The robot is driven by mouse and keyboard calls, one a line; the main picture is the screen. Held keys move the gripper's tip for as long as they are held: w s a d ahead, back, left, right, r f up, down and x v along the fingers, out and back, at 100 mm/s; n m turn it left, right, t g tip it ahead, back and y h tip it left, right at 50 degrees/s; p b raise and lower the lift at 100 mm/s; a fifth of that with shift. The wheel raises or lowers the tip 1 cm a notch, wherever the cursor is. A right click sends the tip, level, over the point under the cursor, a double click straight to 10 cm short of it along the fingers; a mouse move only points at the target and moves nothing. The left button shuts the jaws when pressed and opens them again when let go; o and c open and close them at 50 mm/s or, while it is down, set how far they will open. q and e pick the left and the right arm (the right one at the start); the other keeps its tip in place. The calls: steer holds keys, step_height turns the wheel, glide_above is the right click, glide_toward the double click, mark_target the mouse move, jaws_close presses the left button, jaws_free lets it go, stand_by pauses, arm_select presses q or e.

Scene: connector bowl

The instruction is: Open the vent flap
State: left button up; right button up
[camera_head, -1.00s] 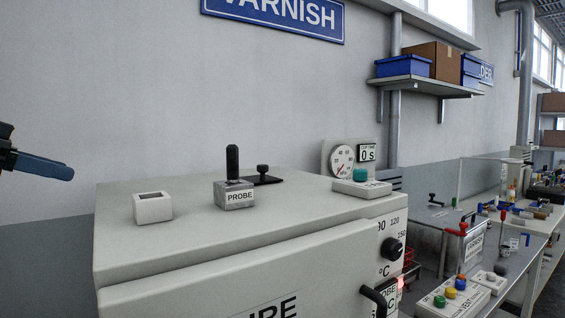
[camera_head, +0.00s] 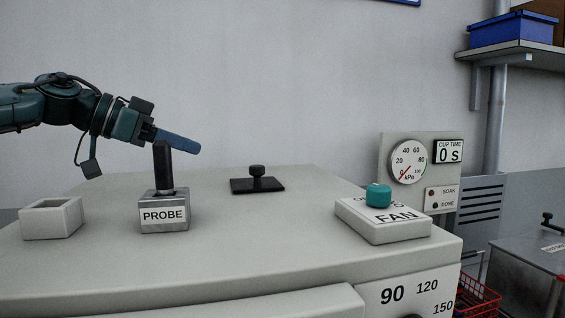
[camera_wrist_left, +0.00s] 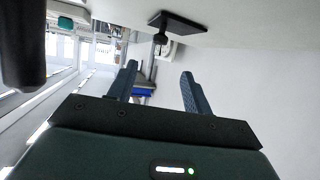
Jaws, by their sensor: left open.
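The vent flap (camera_head: 270,187) is a flat black plate with a black knob (camera_head: 257,171) on it, lying on top of the pale oven housing (camera_head: 300,225). It looks flat and closed. In the left wrist view the flap (camera_wrist_left: 183,20) and its knob (camera_wrist_left: 160,40) are beyond the fingertips. My left gripper (camera_head: 197,147) is open and empty, to the left of the knob and higher in the picture, with clear space between them. In the left wrist view its two fingers (camera_wrist_left: 158,75) stand apart. My right gripper is out of view.
The upright black handle of the PROBE block (camera_head: 164,212) stands close in front of my left gripper. A small white open box (camera_head: 52,218) is at the left. The FAN box (camera_head: 385,222) with a teal knob and a gauge panel (camera_head: 408,162) are at the right.

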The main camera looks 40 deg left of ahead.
mark_target(253, 166)
arm_select(q)
steer(key=p+x, duration=0.3)
steer(key=x, duration=1)
steer(key=shift+w, duration=0.25)
steer(key=shift+c, duration=0.2)
jaws_close()
